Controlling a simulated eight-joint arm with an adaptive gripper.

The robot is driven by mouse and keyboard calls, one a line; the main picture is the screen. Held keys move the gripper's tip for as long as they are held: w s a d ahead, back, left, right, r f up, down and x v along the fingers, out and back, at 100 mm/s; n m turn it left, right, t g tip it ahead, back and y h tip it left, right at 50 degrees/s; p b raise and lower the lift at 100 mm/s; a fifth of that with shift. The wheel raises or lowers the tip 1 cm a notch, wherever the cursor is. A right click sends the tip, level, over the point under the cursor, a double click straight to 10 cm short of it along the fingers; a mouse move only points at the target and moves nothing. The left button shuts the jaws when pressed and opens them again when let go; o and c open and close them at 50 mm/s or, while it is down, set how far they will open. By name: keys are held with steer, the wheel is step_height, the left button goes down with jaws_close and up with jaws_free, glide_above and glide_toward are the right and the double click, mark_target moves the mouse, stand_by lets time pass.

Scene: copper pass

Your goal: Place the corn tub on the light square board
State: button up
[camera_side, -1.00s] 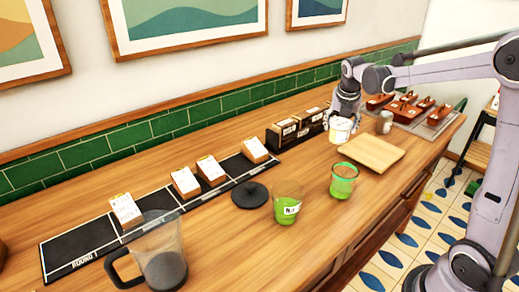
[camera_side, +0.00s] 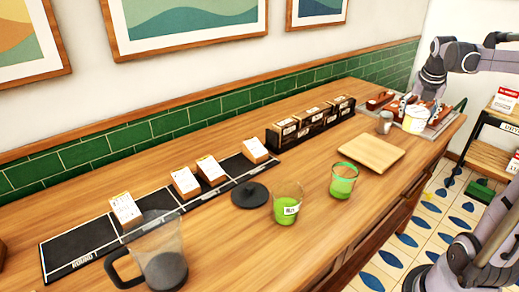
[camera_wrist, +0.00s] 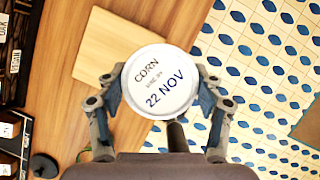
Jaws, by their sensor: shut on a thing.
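The corn tub (camera_side: 415,120) is a pale round tub. In the wrist view its white lid (camera_wrist: 158,83) reads "CORN" and "22 NOV". My gripper (camera_side: 422,101) is shut on it, with a finger on each side of the tub in the wrist view. In the side view the tub appears in front of the grey tray at the counter's far right end; its height is hard to tell. The light square board (camera_side: 370,153) lies bare on the counter, nearer the camera and left of the tub. The board (camera_wrist: 100,45) also shows left of the tub in the wrist view.
A small grey cup (camera_side: 384,123) stands between board and tray (camera_side: 440,127), which holds brown-red pieces. A green-filled cup (camera_side: 343,182) stands in front of the board. Black boxes (camera_side: 310,122) line the back. A shelf (camera_side: 490,150) stands beyond the counter's right end.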

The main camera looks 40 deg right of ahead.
steer(key=shift+s+d+r, duration=0.1)
steer(key=shift+s+d, duration=0.2)
steer(key=shift+s, duration=0.25)
glide_above(372, 149)
step_height(372, 149, down, 7)
steer(key=shift+f, duration=1.95)
steer(key=shift+f, duration=0.1)
steer(key=o, duration=1.3)
steer(key=shift+c, duration=0.2)
